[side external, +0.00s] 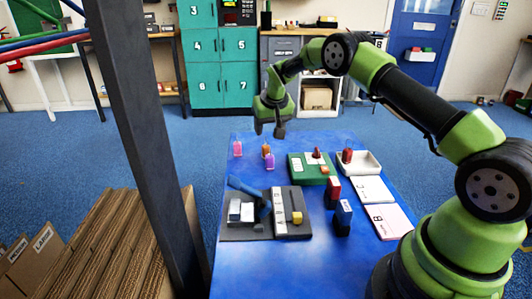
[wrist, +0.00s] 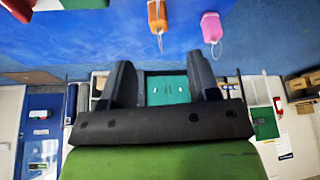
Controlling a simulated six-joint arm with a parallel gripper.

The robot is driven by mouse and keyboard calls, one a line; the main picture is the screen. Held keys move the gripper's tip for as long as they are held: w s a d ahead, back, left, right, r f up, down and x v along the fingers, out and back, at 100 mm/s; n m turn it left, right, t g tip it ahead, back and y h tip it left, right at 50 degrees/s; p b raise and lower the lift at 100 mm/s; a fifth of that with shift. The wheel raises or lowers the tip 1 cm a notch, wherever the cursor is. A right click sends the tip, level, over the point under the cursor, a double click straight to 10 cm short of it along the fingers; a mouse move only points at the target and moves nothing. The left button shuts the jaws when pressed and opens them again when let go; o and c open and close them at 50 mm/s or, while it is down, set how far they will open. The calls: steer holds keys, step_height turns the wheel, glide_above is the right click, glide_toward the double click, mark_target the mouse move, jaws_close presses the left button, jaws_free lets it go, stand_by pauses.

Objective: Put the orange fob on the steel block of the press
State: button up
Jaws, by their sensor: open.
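The orange fob (side external: 266,151) stands on the blue table near its far edge, between a pink fob (side external: 238,148) and a lilac fob (side external: 270,163). In the wrist view the orange fob (wrist: 157,15) is at the top edge, with a pink fob (wrist: 211,27) to its right. The press (side external: 235,231) has a dark base and a blue lever. Its steel block (side external: 242,211) is pale grey, partly hidden by the lever. My gripper (side external: 279,131) is in the air near the table's far edge, beyond the fobs. Its fingers (wrist: 161,82) are apart with nothing between them.
A dark post (side external: 145,130) stands left of the table.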

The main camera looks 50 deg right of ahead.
mark_target(266, 146)
steer(key=shift+x, duration=3.55)
steer(key=shift+s, duration=0.1)
jaws_close()
